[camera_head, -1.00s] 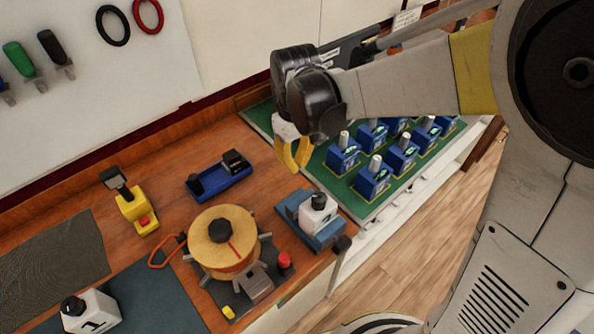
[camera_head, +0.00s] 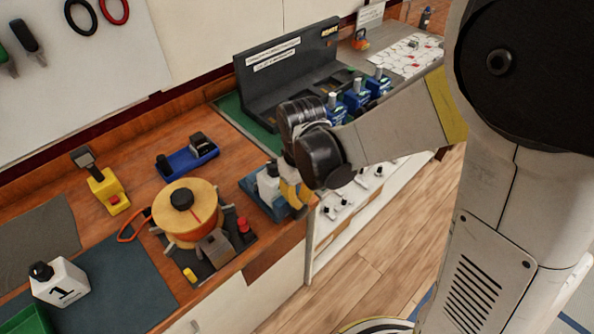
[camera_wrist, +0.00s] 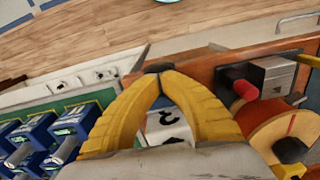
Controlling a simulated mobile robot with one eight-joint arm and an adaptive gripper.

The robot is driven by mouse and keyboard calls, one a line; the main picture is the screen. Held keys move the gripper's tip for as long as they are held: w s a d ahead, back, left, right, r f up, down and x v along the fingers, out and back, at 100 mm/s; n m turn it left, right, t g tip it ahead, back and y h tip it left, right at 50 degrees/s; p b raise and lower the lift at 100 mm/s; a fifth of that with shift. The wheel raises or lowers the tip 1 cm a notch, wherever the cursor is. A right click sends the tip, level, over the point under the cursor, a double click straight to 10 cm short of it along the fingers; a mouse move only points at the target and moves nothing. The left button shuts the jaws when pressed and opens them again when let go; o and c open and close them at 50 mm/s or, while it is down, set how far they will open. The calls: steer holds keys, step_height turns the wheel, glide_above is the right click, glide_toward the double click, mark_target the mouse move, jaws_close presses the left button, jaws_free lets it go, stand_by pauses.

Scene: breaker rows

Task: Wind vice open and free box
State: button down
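The blue vice (camera_head: 257,196) stands near the bench's front edge in the head view. A white box (camera_head: 268,182) with a dark cap sits between its jaws. My gripper (camera_head: 297,204) is just right of the box, pointing down and covering the vice's right end. In the wrist view my yellow fingers (camera_wrist: 158,72) arch together with tips meeting or almost meeting. The white box with a black numeral (camera_wrist: 168,124) shows between them, farther off. A thin grey bar lies behind the tips; I cannot tell whether they touch it. The vice's black handle knob is hidden.
Left of the vice stand a round wooden spool (camera_head: 186,208) on a dark base and a blue tray (camera_head: 188,160). Blue breakers (camera_head: 356,95) stand behind my wrist.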

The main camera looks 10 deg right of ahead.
mark_target(276, 184)
step_height(276, 184, down, 2)
steer(key=shift+w+f, duration=0.15)
steer(key=shift+f, duration=0.05)
steer(key=shift+w+a+r+b, duration=0.2)
steer(key=shift+w+a, duration=0.2)
steer(key=shift+w, duration=0.15)
steer(key=shift+w+a+r+b, duration=0.15)
steer(key=shift+w+a, duration=0.2)
steer(key=shift+w, duration=0.2)
steer(key=shift+w+a, duration=0.3)
steer(key=shift+w, duration=0.25)
steer(key=shift+w+a, duration=0.45)
steer(key=shift+w, duration=0.2)
steer(key=shift+s, duration=0.1)
